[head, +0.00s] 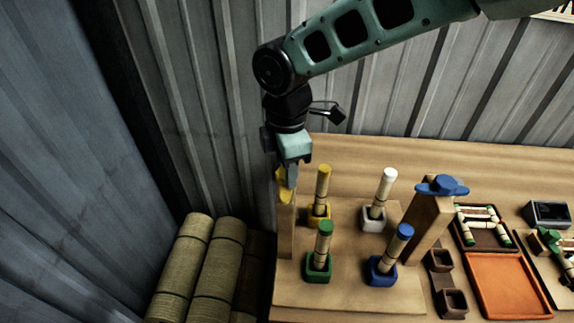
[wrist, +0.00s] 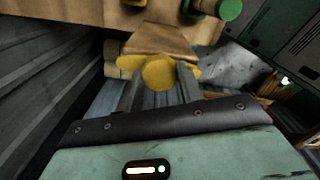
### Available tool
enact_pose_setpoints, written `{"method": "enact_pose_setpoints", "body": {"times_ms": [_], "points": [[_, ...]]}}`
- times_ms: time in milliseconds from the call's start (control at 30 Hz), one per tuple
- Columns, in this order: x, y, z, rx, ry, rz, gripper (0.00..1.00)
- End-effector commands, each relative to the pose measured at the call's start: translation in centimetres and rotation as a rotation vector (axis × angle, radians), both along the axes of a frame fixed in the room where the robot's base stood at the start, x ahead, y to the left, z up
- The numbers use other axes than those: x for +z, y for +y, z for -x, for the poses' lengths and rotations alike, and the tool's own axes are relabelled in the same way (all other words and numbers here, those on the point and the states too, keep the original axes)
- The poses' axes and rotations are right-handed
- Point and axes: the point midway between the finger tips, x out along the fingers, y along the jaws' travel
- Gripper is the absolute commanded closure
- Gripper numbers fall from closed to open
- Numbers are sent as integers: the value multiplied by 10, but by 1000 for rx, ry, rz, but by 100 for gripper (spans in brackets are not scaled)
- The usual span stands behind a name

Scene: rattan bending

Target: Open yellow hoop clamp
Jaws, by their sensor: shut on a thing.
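The yellow clamp knob (head: 284,187) sits on a wooden upright (head: 287,225) at the left of the wooden board. In the wrist view the yellow knob (wrist: 158,73) shows a round hub with lobes on either side, between my fingers. My gripper (head: 290,178) is shut on the knob. Its two fingers show in the wrist view (wrist: 160,92), one on each side of the hub. The hoop itself cannot be made out.
Yellow (head: 323,190), white (head: 383,195), green (head: 322,250) and blue (head: 392,252) capped rods stand in matching sockets. A blue knob (head: 441,186) tops another upright at right. An orange tray (head: 503,285) lies beyond. Rattan rolls (head: 185,265) stand below left.

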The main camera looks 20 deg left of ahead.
Motion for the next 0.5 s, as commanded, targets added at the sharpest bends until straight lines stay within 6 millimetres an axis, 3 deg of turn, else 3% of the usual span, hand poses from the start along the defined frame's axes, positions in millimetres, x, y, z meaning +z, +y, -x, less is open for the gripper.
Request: {"method": "enact_pose_setpoints", "body": {"times_ms": [233,267,333,500], "points": [[2,2,0,3,-4,-5,86],[2,2,0,3,-4,-5,60],[2,2,0,3,-4,-5,41],[1,1,0,2,-2,-3,41]]}}
